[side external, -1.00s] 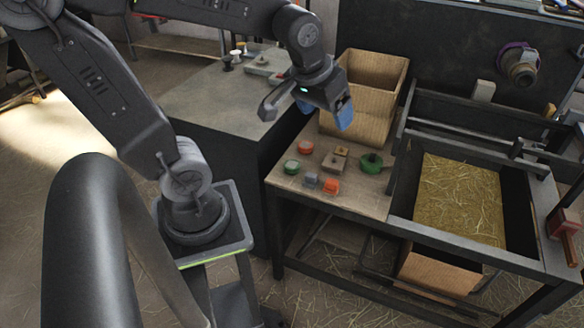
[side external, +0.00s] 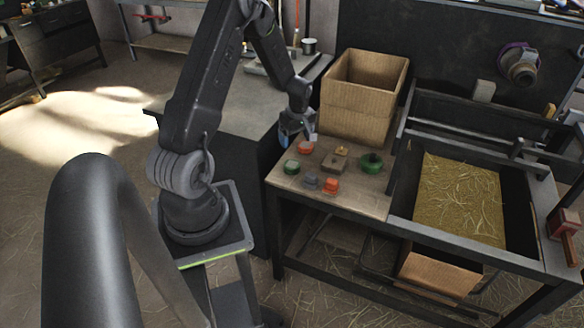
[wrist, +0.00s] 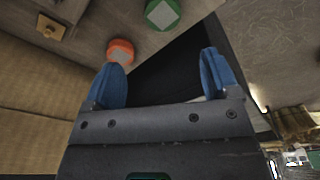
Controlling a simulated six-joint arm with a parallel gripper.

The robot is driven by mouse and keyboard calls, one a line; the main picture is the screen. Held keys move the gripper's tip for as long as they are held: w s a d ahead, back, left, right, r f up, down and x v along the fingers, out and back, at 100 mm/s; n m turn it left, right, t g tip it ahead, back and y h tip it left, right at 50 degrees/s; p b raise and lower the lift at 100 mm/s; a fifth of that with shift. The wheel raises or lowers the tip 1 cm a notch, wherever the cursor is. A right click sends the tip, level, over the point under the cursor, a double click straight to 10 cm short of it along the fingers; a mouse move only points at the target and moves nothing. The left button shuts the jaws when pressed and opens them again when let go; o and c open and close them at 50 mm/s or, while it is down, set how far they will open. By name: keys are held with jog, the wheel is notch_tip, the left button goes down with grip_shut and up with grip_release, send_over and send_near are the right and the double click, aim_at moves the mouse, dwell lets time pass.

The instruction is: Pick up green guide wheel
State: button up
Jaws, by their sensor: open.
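Two green pieces show on the small wooden table in the side view. One is a round green wheel-like piece (side external: 371,163) at the right, near the box. The other is a smaller green piece (side external: 291,167) with a pale top at the left; it also shows at the top of the wrist view (wrist: 162,13). I cannot tell for sure which is the guide wheel. My gripper (side external: 298,136) is open and empty, with blue fingertips, above the table's back left edge. In the wrist view, my gripper (wrist: 162,62) has nothing between its fingers.
A red-orange piece (side external: 306,147) lies close to my gripper. A wooden block (side external: 335,161), a grey piece (side external: 311,181) and an orange piece (side external: 331,186) lie nearby. A tall open cardboard box (side external: 358,108) stands behind. A dark frame with a straw bed (side external: 459,198) is at the right.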

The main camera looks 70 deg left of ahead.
send_over(292, 164)
jog(key=d, duration=0.1)
jog(key=f, duration=0.7)
jog(key=shift+w+f, duration=0.25)
jog(key=shift+s+a+f, duration=0.15)
jog(key=shift+a+f, duration=0.05)
jog(key=shift+f, duration=1.1)
jog(key=shift+s+a+f, duration=0.1)
jog(key=shift+a+f, duration=0.1)
jog(key=shift+f, duration=1.05)
jog(key=shift+c, duration=0.5)
